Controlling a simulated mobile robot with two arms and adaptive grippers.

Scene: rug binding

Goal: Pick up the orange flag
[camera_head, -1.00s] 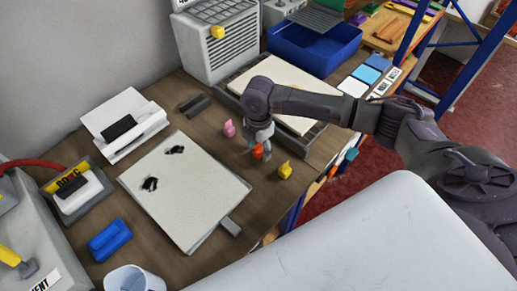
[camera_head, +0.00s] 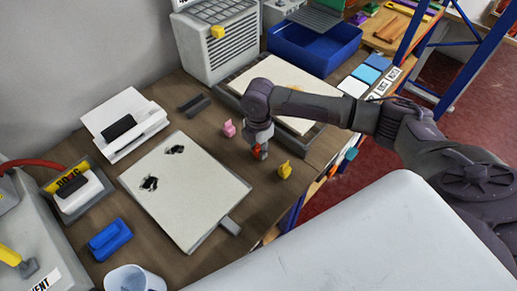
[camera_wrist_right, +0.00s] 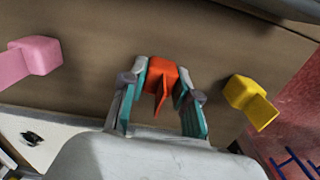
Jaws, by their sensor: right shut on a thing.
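The orange flag (camera_head: 256,153) stands on the wooden table between a pink flag (camera_head: 229,129) and a yellow flag (camera_head: 285,170). My right gripper (camera_head: 260,147) points down over it and hides most of it. In the right wrist view the orange flag (camera_wrist_right: 162,82) sits between the two teal-padded fingers of my right gripper (camera_wrist_right: 161,90), which are shut on it. The pink flag (camera_wrist_right: 36,56) is left of the fingers there, and the yellow flag (camera_wrist_right: 250,100) is to the right. My left gripper is not in view.
A pale board (camera_head: 185,190) with dark marks lies left of the flags. A blue bin (camera_head: 315,48) and a grey vented unit (camera_head: 225,50) stand at the back. A blue block (camera_head: 110,240) and a white cup (camera_head: 132,278) are near the front left.

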